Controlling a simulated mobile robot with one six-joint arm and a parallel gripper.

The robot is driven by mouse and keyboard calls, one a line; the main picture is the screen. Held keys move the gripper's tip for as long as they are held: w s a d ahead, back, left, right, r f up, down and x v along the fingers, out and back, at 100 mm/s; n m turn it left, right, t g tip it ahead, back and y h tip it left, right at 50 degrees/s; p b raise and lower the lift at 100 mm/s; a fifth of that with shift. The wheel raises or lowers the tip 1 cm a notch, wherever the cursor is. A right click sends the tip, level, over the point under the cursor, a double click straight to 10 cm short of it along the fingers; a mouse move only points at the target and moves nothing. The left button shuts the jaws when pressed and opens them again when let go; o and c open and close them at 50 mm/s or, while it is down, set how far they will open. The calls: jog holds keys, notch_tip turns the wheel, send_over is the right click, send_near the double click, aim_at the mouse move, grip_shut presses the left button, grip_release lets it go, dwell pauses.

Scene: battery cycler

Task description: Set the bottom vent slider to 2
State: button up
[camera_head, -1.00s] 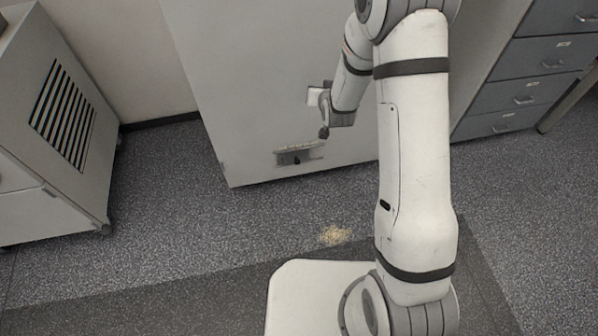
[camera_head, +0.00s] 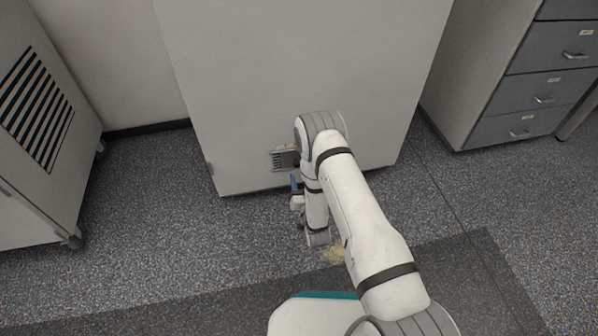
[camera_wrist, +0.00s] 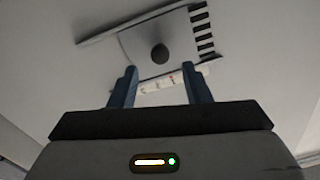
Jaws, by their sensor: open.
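The bottom vent (camera_head: 281,161) is a small grey slotted panel low on the large light-grey cabinet; my arm hides its right part in the head view. In the wrist view its slider plate (camera_wrist: 135,44) carries a dark round knob (camera_wrist: 160,54), with dark vent slots (camera_wrist: 203,32) to the right. A pale label strip (camera_wrist: 160,84) with faint reddish marks lies below the knob; its numbers are unreadable. My gripper (camera_wrist: 159,68) is open, its blue fingers apart on either side of the knob in the picture. Contact cannot be told. In the head view the gripper (camera_head: 295,182) is just below the vent.
The cabinet (camera_head: 290,70) stands on speckled carpet. A grey unit with a slotted side (camera_head: 35,110) stands at left, and a drawer cabinet (camera_head: 540,90) at right. A tan patch (camera_head: 332,254) lies on the floor near my arm. Floor left of the arm is clear.

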aim_at(297, 166)
jog(key=b+x, duration=0.2)
jog(key=x, duration=0.4)
jog(key=shift+c, duration=0.3)
jog(key=shift+s, duration=0.1)
grip_shut()
